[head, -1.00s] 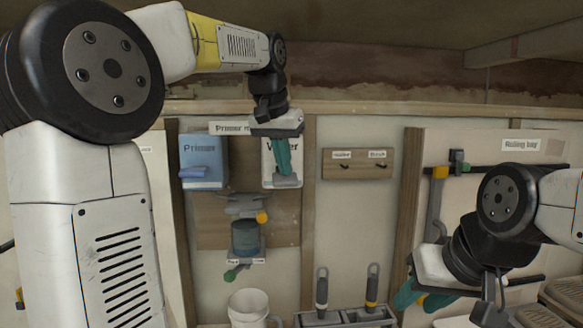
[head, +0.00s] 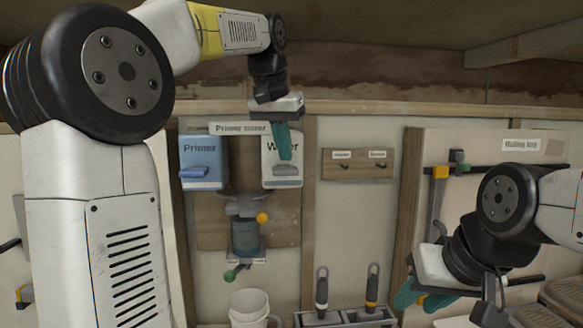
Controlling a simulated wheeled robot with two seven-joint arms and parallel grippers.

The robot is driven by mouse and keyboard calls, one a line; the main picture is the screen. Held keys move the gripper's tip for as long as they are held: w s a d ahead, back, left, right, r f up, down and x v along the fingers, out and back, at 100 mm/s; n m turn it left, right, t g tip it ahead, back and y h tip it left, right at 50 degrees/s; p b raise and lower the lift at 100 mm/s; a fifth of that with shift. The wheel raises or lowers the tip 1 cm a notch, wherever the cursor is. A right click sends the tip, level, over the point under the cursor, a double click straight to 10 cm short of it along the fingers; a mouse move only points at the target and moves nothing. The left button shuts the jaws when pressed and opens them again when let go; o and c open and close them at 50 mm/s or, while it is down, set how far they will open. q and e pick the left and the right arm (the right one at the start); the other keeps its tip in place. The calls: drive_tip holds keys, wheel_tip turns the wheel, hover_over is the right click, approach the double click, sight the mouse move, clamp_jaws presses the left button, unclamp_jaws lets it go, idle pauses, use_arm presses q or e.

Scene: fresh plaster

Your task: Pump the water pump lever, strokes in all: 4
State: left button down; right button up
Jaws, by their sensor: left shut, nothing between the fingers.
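The white Water pump box (head: 270,172) hangs on the wall, beside the blue Primer box (head: 203,150). Its grey lever (head: 287,171) sticks out at the front and is at about the height of the blue Primer lever. My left gripper (head: 286,155) is shut and empty, with its teal fingers pointing down just above the grey lever. The fingers hide part of the Water label. A small gap seems to show between fingertips and lever. My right gripper (head: 421,301) is at the lower right, away from the pump, with its teal fingers apart.
Below the pumps a mixer head (head: 246,238) is mounted on a wooden board. A white jug (head: 249,307) stands under it. A hook board (head: 358,165) is right of the Water box. A grey holder (head: 345,318) with tools stands at the bottom.

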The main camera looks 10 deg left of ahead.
idle(0.3)
use_arm(q)
drive_tip(key=shift+r, duration=2.5)
